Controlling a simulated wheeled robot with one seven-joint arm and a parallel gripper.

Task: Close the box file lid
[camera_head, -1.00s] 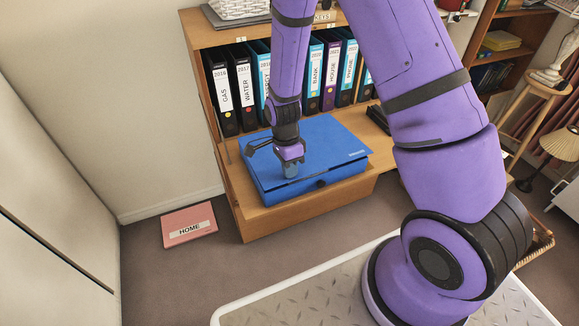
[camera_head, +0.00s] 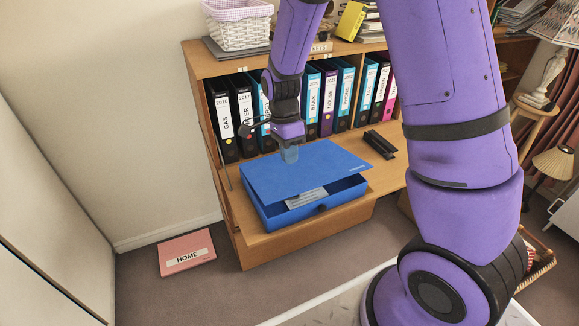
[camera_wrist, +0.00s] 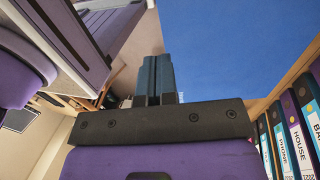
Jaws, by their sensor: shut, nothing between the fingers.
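The blue box file (camera_head: 318,207) sits on the wooden shelf of the bureau. Its lid (camera_head: 320,170) is raised at the front, leaving a gap through which pale papers (camera_head: 307,197) show inside. The gap is wider toward the right front. My gripper (camera_head: 289,155) is shut and empty, fingers pointing down, over the back middle part of the lid; I cannot tell whether the tips touch it. In the wrist view my shut fingers (camera_wrist: 155,80) show in front of the blue lid (camera_wrist: 235,45).
A row of labelled binders (camera_head: 330,100) stands behind the box file. A black object (camera_head: 380,144) lies on the shelf to its right. A pink HOME folder (camera_head: 187,252) lies on the floor at left. A white basket (camera_head: 238,24) stands on top of the bureau.

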